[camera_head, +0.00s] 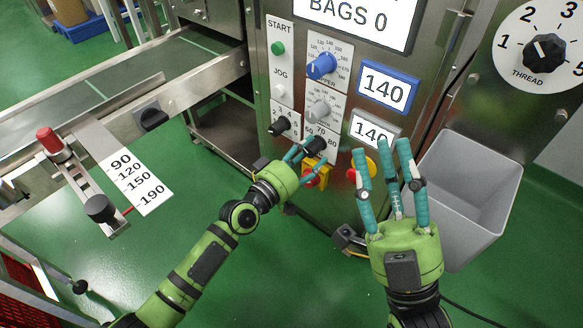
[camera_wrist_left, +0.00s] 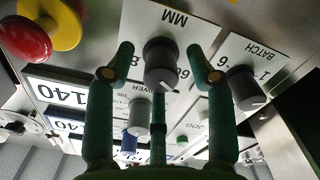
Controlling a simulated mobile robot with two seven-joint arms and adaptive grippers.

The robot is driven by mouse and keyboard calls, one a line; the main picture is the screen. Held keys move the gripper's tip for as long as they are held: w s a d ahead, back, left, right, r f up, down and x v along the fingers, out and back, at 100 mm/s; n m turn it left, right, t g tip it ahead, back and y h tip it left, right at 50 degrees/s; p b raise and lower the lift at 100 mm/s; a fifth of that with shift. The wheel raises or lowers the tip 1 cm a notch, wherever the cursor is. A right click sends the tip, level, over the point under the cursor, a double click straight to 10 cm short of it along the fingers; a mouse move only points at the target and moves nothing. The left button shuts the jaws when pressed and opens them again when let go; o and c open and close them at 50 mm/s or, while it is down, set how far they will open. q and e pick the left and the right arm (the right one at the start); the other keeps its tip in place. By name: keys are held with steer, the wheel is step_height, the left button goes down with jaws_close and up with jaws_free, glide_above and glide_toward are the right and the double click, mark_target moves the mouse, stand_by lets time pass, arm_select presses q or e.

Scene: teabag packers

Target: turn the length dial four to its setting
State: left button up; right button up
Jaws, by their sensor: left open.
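The length dial is the black knob (camera_head: 317,144) on the white scale marked about 50 to 80 on the machine's front panel. In the left wrist view the knob (camera_wrist_left: 161,57) sits on a plate marked MM, and its exact setting is hard to read. My left gripper (camera_head: 303,158) is open in front of it. In the left wrist view its fingers (camera_wrist_left: 161,66) stand on either side of the knob, apart from it as far as I can tell. A third finger is below. My right gripper (camera_head: 388,150) is open and empty, to the right.
The batch dial (camera_head: 279,127) is close to the left of the length dial. A blue upper knob (camera_head: 322,66) and a grey lower knob (camera_head: 319,110) are above. A red-yellow switch (camera_head: 318,170) is below. A grey bin (camera_head: 465,190) stands at right.

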arm_select(q)
steer(key=v, duration=1)
steer(key=shift+s+a, duration=0.15)
steer(key=shift+s, duration=0.1)
steer(key=shift+f, duration=0.1)
